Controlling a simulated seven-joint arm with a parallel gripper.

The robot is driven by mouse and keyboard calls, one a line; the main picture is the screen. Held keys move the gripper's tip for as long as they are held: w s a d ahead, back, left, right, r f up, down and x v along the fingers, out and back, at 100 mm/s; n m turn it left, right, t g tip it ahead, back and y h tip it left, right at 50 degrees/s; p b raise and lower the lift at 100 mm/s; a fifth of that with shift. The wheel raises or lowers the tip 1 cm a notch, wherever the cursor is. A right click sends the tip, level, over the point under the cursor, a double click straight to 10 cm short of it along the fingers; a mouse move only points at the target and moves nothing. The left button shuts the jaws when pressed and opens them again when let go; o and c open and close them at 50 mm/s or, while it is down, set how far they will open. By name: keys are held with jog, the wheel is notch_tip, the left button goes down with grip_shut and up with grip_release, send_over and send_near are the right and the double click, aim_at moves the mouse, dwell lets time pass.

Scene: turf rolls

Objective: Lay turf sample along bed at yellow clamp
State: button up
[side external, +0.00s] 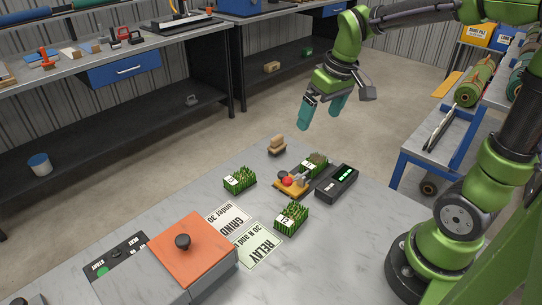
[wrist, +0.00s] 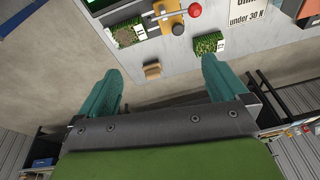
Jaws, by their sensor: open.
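The yellow clamp (side external: 287,190) with a red knob stands mid-table; it also shows at the top of the wrist view (wrist: 165,8). A tagged turf sample (side external: 317,160) lies close behind the clamp; I cannot tell whether it touches it. That turf looks brownish in the wrist view (wrist: 127,36). A second turf sample (side external: 240,181) lies left of the clamp and shows in the wrist view (wrist: 208,44). A third turf sample (side external: 291,218) lies in front of the clamp. My gripper (side external: 321,114) is open and empty, raised beyond the table's far edge, its fingers wide apart in the wrist view (wrist: 162,70).
A small brown block (side external: 277,143) stands near the far edge. A black box with green lights (side external: 337,183) is right of the clamp. GRIND (side external: 228,217) and RELAY (side external: 258,245) cards, an orange-lidded box (side external: 192,259) and a START panel (side external: 115,258) lie nearer.

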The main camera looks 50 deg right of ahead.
jog(key=s+a+r+m+t+y, duration=0.1)
jog(key=s+a+r+m+t, duration=0.1)
jog(key=s+a, duration=0.6)
jog(key=shift+s+r+t+y, duration=0.4)
jog(key=shift+s+r+t, duration=0.25)
jog(key=shift+s+t, duration=0.45)
jog(key=shift+w, duration=0.2)
jog(key=shift+c, duration=0.2)
